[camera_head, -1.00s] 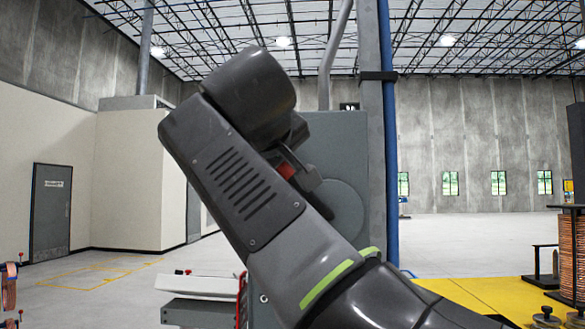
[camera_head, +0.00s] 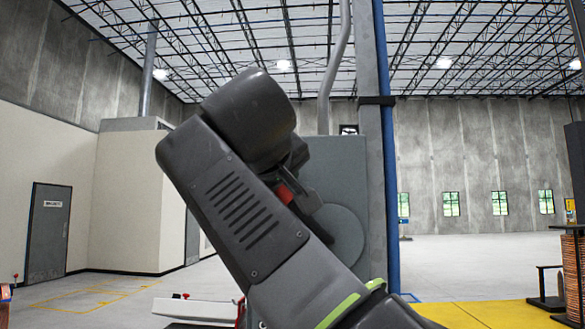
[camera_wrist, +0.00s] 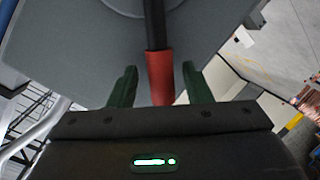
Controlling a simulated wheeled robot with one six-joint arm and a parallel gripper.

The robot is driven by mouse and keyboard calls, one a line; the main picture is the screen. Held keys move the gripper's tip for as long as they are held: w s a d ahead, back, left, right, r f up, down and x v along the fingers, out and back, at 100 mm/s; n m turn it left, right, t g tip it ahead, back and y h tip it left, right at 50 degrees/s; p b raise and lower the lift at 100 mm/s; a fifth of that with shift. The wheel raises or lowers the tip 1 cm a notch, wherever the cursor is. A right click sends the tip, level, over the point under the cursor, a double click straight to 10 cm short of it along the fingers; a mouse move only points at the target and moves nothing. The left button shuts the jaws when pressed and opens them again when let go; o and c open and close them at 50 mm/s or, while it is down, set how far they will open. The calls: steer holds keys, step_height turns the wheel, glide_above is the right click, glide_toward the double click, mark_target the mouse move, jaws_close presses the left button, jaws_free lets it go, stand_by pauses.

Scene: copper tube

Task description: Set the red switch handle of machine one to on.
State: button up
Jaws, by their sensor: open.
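The red switch handle (camera_wrist: 161,76) is a red grip on a dark rod in the wrist view, in front of the grey face of machine one (camera_wrist: 85,50). My gripper (camera_wrist: 160,84) is open, with one green finger on each side of the red grip and visible gaps on both sides. I cannot tell how deep the grip sits between the fingers. In the head view the grey machine (camera_head: 335,165) stands behind my arm, and a small red part (camera_head: 284,193) shows beside my wrist. My fingers are mostly hidden there.
A grey column with a blue pipe (camera_head: 387,200) stands right of the machine. A yellow floor area (camera_head: 480,313) and a copper coil stack (camera_head: 572,260) lie at the right. A white and red bench part (camera_head: 195,309) is at the lower left. Open floor spreads behind.

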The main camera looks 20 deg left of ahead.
steer(key=b+v, duration=0.1)
steer(key=v, duration=1.2)
steer(key=shift+w, duration=0.1)
stand_by(0.7)
steer(key=x, duration=1)
steer(key=shift+w+p, duration=0.25)
steer(key=shift+p, duration=0.1)
steer(key=shift+a+f, duration=0.1)
steer(key=shift+s, duration=0.1)
stand_by(0.4)
